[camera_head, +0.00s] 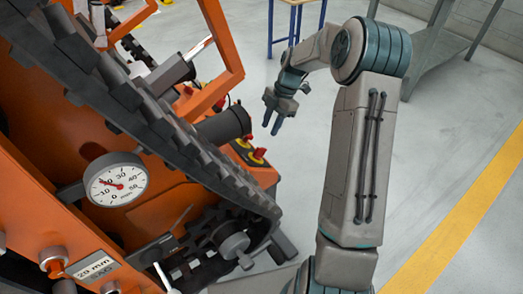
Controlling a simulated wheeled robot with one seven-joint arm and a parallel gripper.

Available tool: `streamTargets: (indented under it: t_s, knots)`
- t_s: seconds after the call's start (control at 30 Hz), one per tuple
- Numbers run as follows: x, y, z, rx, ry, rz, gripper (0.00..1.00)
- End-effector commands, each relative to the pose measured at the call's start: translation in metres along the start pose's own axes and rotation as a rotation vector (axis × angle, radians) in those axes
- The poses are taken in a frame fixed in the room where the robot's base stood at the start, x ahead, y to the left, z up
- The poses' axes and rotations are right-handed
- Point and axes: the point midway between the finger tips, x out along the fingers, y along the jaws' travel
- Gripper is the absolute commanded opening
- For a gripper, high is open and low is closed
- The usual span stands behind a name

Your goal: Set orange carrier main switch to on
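The orange carrier (168,205) fills the left of the view, with a black rubber track running across it. A red knob on a yellow base (258,156) sits on its right end, and another red and yellow part (245,141) is just behind it. I cannot tell which of these is the main switch, or its position. My gripper (272,121) hangs in the air to the right of the carrier, above and apart from these knobs. Its two dark fingers point down, look slightly apart, and hold nothing visible.
A round gauge (116,180) and a "29 mm SAG" label (95,267) are on the carrier's near side. A blue-legged table (283,35) stands behind my arm, and a grey metal bench (432,45) at back right. The floor on the right is clear, with a yellow line (455,220).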

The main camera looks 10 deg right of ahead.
Motion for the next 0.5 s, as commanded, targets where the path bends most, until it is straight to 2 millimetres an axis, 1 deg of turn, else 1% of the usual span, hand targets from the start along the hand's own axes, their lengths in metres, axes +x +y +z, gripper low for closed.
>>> streamTargets:
  t_s: [0.03,0.2,0.4,0.5]
  knots:
    - [0.015,-0.001,0.001,0.0,0.002,-0.004,0.33]
    - [0.052,-0.001,0.001,0.001,0.002,-0.003,0.33]
    - [0.085,-0.001,0.0,0.001,0.001,-0.002,0.33]
    - [0.094,0.0,0.001,0.002,0.0,-0.001,0.33]
